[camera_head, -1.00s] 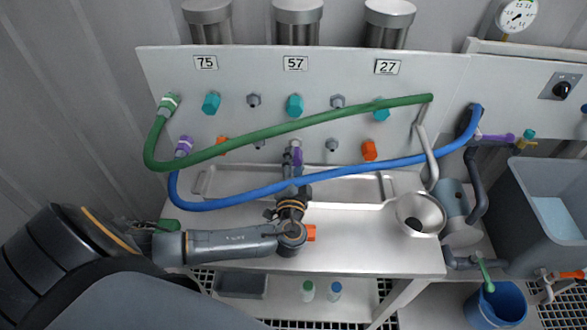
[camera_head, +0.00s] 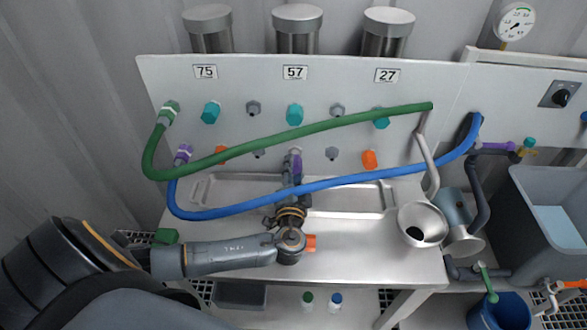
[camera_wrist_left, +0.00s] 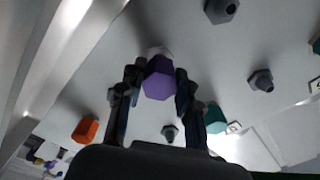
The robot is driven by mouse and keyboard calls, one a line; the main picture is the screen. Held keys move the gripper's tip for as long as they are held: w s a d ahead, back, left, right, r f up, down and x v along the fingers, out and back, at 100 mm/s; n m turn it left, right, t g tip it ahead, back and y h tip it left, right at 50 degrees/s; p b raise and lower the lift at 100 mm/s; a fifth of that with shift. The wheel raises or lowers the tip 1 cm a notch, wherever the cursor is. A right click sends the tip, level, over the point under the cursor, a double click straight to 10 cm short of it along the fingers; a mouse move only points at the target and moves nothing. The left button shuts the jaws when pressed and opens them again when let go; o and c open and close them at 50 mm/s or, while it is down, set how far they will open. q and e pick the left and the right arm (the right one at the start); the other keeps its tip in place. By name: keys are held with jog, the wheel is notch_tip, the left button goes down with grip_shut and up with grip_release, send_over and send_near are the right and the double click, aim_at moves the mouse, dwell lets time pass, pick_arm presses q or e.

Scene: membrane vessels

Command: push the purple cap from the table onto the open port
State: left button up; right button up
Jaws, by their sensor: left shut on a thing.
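My left gripper (camera_wrist_left: 155,95) is shut on the purple cap (camera_wrist_left: 158,80), with one finger on each side of it. In the head view the purple cap (camera_head: 297,166) is at the panel, in the lower row below the label 57. A pale port (camera_wrist_left: 155,52) shows just behind the cap in the left wrist view. The cap lines up with the port and hides most of it. I cannot tell whether the cap is seated. The gripper's fingers (camera_head: 291,190) are partly hidden behind the blue hose in the head view. My right gripper is not in view.
The blue hose (camera_head: 345,180) crosses in front of my left gripper, and the green hose (camera_head: 290,136) arches above. Teal and orange caps (camera_head: 369,159) sit on neighbouring ports. An orange piece (camera_head: 310,242) shows beside my wrist.

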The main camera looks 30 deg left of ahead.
pick_arm(q)
jog(key=shift+b+x, duration=0.55)
jog(key=shift+x, duration=0.65)
jog(key=o, duration=1.1)
jog(key=shift+o, duration=0.2)
jog(key=shift+s+d, duration=0.1)
jog(key=v, duration=1.1)
jog(key=shift+s, duration=0.35)
jog(key=shift+d, duration=0.15)
